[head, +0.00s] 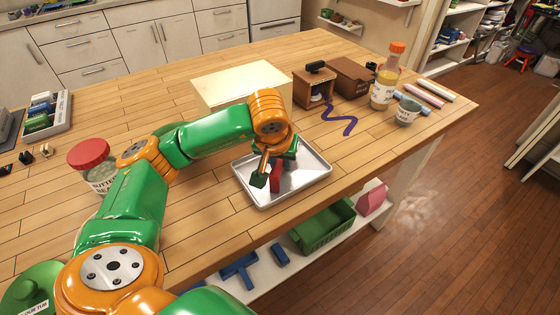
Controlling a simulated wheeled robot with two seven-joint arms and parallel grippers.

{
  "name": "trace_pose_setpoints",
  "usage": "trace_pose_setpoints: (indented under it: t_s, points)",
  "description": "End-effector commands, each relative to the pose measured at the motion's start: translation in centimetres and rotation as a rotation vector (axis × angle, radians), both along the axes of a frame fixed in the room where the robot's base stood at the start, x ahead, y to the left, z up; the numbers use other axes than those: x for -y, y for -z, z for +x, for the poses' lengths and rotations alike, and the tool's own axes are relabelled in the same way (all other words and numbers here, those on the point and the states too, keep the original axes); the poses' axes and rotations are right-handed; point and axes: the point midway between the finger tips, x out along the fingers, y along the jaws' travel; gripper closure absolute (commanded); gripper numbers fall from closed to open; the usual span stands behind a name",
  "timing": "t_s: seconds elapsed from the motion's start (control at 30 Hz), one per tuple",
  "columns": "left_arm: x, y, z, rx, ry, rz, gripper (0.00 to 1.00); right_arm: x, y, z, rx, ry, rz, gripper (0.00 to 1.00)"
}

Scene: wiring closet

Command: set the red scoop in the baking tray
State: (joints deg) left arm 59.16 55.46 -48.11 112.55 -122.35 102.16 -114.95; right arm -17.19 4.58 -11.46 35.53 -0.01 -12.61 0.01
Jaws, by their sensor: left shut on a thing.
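The silver baking tray (312,183) lies on the wooden counter near its front edge. My left gripper (268,180) reaches over the left part of the tray, pointing down. It is shut on the red scoop (276,178), which is partly hidden by the gripper. The scoop is over or inside the tray; I cannot tell whether it touches the tray's floor. My right gripper is not in view.
A cream box (225,88) stands behind the tray. A jar with a red lid (90,160) is at the left. A small wooden box (313,88), a bottle with an orange cap (386,80) and a grey cup (408,111) stand back right. A green crate (322,228) is on the shelf below.

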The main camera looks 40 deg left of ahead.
Motion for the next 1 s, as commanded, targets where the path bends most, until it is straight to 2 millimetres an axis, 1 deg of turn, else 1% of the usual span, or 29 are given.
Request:
trace_pose_setpoints:
  t_s: [0.03, 0.07, 0.1, 0.13, 0.17, 0.43, 0.5, 0.57, 0.67, 0.77, 0.83, 0.9, 1.0]
  points:
    - [0.0, 0.4, 0.0, 0.000, 0.000, 0.000, 1.00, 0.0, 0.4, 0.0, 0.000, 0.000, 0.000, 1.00]
    - [0.0, 0.2, 0.0, 0.000, 0.000, 0.000, 0.68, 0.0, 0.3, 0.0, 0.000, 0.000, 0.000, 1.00]
    - [0.0, 0.2, 0.0, 0.000, 0.000, 0.000, 0.57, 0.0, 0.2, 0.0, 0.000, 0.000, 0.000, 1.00]
    - [0.0, 0.2, 0.0, 0.000, 0.000, 0.000, 0.49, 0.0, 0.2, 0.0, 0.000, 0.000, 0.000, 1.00]
    - [0.0, 0.2, 0.0, 0.000, 0.000, 0.000, 0.44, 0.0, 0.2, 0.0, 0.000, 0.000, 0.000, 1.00]
    - [0.0, 0.1, 0.0, 0.000, 0.000, 0.000, 0.44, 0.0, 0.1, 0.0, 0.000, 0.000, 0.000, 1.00]
    - [0.0, -0.5, 0.0, 0.000, 0.000, -0.001, 0.44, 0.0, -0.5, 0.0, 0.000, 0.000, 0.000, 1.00]
    - [0.2, -1.0, -0.2, 0.003, 0.001, -0.002, 0.44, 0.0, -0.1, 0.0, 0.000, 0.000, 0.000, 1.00]
    - [0.5, -3.0, -0.9, 0.006, 0.002, 0.000, 0.44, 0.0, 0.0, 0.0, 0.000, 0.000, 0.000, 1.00]
    - [0.9, -5.5, -1.8, 0.007, 0.003, -0.002, 0.44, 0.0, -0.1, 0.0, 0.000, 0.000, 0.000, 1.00]
    - [1.1, -7.7, -2.5, 0.007, 0.002, 0.001, 0.44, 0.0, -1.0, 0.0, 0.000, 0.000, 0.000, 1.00]
    - [1.3, -9.2, -3.2, 0.007, 0.000, 0.002, 0.44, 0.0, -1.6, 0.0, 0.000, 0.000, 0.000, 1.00]
    - [1.6, -10.8, -3.8, 0.005, 0.002, 0.002, 0.44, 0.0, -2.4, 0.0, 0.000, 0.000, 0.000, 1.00]
